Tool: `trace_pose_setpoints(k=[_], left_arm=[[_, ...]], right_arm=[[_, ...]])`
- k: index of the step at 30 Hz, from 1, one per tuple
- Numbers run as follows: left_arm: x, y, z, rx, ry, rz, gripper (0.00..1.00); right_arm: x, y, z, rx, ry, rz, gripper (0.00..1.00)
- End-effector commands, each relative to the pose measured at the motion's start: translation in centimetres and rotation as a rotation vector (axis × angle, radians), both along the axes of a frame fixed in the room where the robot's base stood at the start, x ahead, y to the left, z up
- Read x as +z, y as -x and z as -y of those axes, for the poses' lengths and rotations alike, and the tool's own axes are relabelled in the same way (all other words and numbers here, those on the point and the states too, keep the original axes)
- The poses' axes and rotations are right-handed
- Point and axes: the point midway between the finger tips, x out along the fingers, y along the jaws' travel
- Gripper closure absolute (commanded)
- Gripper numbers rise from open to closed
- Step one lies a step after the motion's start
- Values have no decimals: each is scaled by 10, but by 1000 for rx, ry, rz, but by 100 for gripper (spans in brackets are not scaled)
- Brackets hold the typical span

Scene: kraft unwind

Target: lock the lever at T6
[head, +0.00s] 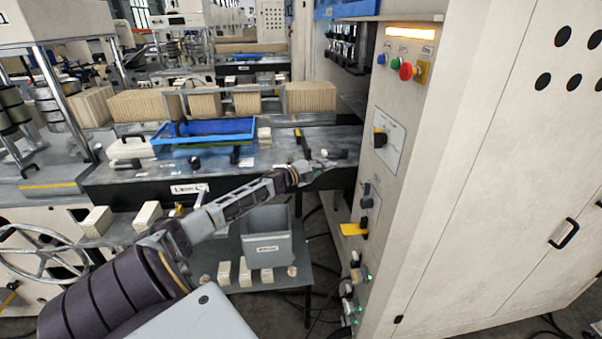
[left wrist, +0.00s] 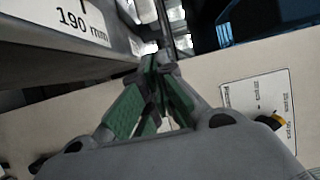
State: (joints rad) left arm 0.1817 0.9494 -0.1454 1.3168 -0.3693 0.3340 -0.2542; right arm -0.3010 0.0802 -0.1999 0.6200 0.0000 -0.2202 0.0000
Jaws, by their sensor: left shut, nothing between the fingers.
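My left gripper (head: 322,168) reaches over the right end of the dark machine bench (head: 225,180), close to the white control cabinet. In the left wrist view the left gripper's (left wrist: 156,64) green-padded fingers are brought together with nothing held. A dark upright rod (left wrist: 165,28) stands just beyond the fingertips; I cannot tell whether they touch it. In the head view a dark handle (head: 301,143) stands on the bench just behind the gripper. No T6 mark is readable, so I cannot tell which piece is the lever. My right gripper is not in view.
The white cabinet (head: 480,150) stands close on the right, with a black rotary switch (head: 380,139) and a red button (head: 406,71). A blue tray (head: 205,131) lies on the bench. A grey bin (head: 267,243) stands below. A "190 mm" label (left wrist: 75,20) shows beside the gripper.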

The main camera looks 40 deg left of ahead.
Motion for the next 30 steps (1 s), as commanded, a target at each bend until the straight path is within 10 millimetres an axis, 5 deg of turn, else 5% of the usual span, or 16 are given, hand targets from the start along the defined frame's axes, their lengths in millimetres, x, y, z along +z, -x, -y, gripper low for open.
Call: trace_pose_setpoints(k=[30], left_arm=[[-2,35,-14,-1,2,-1,100]], right_arm=[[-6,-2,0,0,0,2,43]])
